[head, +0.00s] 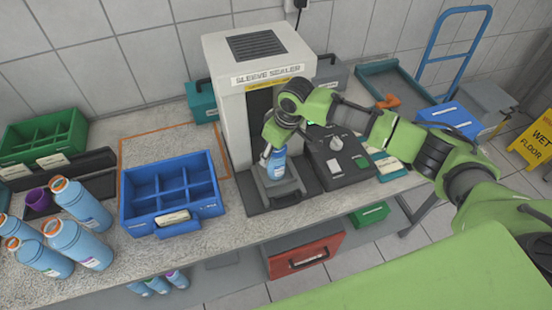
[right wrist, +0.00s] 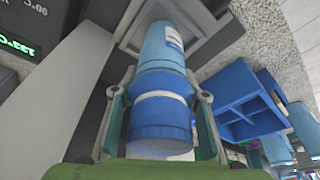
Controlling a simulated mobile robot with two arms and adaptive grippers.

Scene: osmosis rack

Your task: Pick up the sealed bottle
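The sealed bottle (head: 277,163) is light blue with a white label and stands upright on the grey plate of the sleeve sealer (head: 228,100). Its top is hidden by my right gripper in the head view. In the right wrist view the bottle (right wrist: 162,80) runs up the middle, with a darker blue closed top nearest the camera. My right gripper (right wrist: 158,97) has one finger on each side of the bottle's upper part, with narrow gaps showing, so it looks open around it. In the head view the right gripper (head: 272,147) is over the bottle. My left gripper is out of view.
A control box (head: 338,172) with a knob is close on the sealer's right.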

